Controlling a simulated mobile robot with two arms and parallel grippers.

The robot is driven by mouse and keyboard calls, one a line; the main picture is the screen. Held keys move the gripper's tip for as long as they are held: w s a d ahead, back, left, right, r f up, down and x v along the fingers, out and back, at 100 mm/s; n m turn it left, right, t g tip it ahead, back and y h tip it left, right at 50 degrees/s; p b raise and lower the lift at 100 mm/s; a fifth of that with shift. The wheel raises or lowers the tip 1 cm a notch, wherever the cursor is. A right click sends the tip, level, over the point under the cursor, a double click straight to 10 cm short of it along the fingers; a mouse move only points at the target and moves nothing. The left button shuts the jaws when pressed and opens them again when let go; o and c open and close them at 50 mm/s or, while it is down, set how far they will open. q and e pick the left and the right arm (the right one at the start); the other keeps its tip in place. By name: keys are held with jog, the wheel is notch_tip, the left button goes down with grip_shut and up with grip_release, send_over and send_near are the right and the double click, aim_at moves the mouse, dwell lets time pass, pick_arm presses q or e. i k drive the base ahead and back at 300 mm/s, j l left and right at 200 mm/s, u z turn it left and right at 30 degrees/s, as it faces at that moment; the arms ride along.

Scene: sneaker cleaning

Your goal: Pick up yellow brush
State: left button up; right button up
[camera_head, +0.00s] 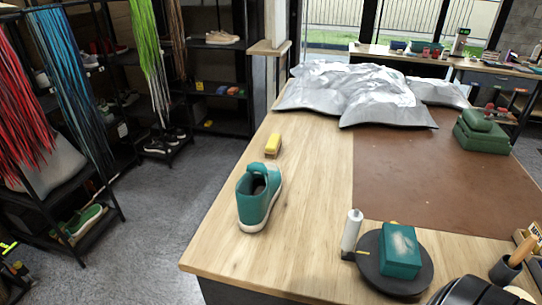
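The yellow brush (272,146) lies on the light wood table, near its left edge and behind a teal sneaker. Nothing touches the brush. Neither of my grippers can be made out in this view.
The wooden table (225,245) is bare around the brush. Crumpled silvery sheets (345,88) lie behind it. A white bottle (351,230) and a teal box (400,251) on a dark round stand are at front right. Shelving with hanging laces (75,80) stands left.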

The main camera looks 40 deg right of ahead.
aim_at(273, 146)
jog(key=i+z, duration=0.1)
jog(key=z, duration=0.3)
jog(key=i+j+z, duration=0.1)
jog(key=z, duration=0.3)
jog(key=i+j+z, duration=0.1)
jog(key=z, duration=0.3)
jog(key=i+j+z, duration=0.15)
jog(key=j, duration=0.35)
jog(key=i+j+z, duration=0.15)
jog(key=j, duration=0.35)
jog(key=i+j+z, duration=0.15)
jog(key=j, duration=0.4)
jog(key=i+j+z, duration=0.1)
jog(key=j, duration=0.45)
jog(key=i+j+z, duration=0.15)
jog(key=j, duration=0.4)
jog(key=i+j, duration=0.1)
jog(key=j, duration=0.4)
